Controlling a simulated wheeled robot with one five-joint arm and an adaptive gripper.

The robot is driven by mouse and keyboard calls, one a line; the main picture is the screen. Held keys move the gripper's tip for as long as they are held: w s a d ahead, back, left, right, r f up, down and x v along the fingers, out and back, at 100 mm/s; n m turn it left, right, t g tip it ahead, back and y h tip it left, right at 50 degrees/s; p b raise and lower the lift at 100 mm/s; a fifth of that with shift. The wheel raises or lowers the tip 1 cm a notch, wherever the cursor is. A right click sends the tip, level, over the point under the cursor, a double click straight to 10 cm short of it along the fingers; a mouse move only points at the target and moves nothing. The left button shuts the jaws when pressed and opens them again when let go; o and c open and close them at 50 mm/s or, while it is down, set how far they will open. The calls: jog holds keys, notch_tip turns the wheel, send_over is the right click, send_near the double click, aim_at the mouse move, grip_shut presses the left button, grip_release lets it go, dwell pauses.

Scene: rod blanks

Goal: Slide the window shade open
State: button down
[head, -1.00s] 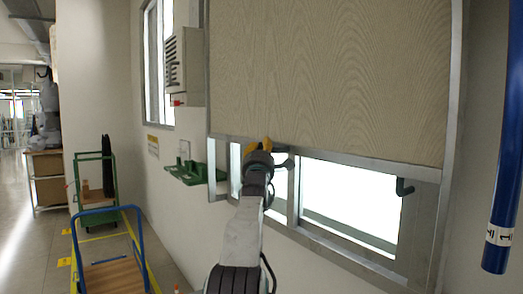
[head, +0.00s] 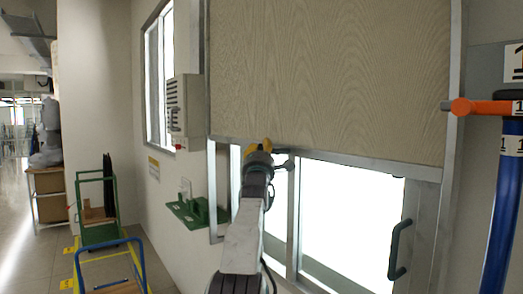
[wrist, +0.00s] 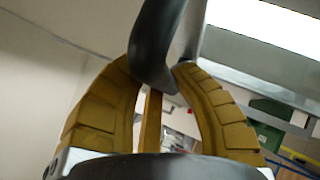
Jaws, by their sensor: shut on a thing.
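The window shade (head: 330,80) is a beige wood-grained panel with a metal bottom rail. It covers the upper part of the window, and bright glass (head: 345,215) shows below it. My gripper (head: 258,148) is at the rail's left part, with its yellow fingers around a dark handle (head: 285,163). In the wrist view my gripper (wrist: 158,72) is shut on this curved dark handle (wrist: 155,40), which passes between the fingers. The handle's far end is partly hidden by the fingers and the frame edge.
A dark window handle (head: 397,250) sticks out at the lower right. A blue post (head: 500,215) with an orange bar (head: 485,107) stands at the far right. A green wall bracket (head: 195,212) and a vent box (head: 187,112) are left of the window. Carts (head: 97,205) stand on the floor.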

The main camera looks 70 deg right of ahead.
jog(key=shift+r+p, duration=0.9)
jog(key=shift+r, duration=0.55)
jog(key=c, duration=0.9)
grip_release()
jog(key=shift+c, duration=0.2)
jog(key=shift+s+a+f, duration=0.1)
jog(key=shift+a+f, duration=0.05)
jog(key=v, duration=1.1)
jog(key=shift+a, duration=0.25)
jog(key=shift+s+f, duration=0.1)
jog(key=shift+f, duration=0.05)
